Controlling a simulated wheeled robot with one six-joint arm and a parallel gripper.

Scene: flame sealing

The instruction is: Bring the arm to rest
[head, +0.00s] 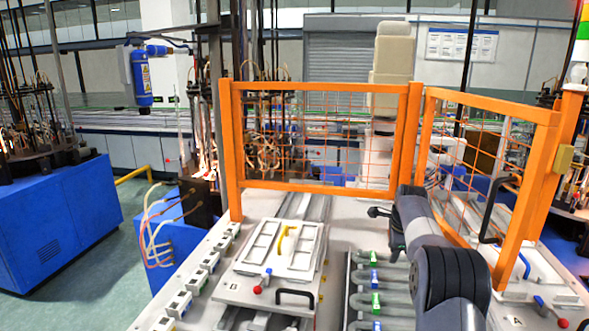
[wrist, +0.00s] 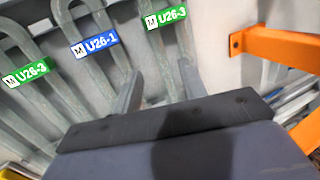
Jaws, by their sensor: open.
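My arm reaches up from the lower right of the head view, and my gripper (head: 384,215) is at its far end, partly hidden by my own wrist. In the wrist view, my gripper (wrist: 160,88) has its two fingers spread apart with nothing between them. Grey U-shaped tubes (head: 400,283) lie side by side on the right of the bench, and the arm covers their right ends. In the wrist view the tubes (wrist: 60,62) carry green and blue labels U26-3, U26-1 and U26-3. I cannot tell how far the fingers are from them.
An orange mesh guard (head: 318,187) stands behind the bench, and a second orange panel (head: 498,102) stands close to the arm's right. A white fixture plate (head: 262,290) with a black handle is left of the tubes. Small white blocks (head: 180,304) line the bench's left edge.

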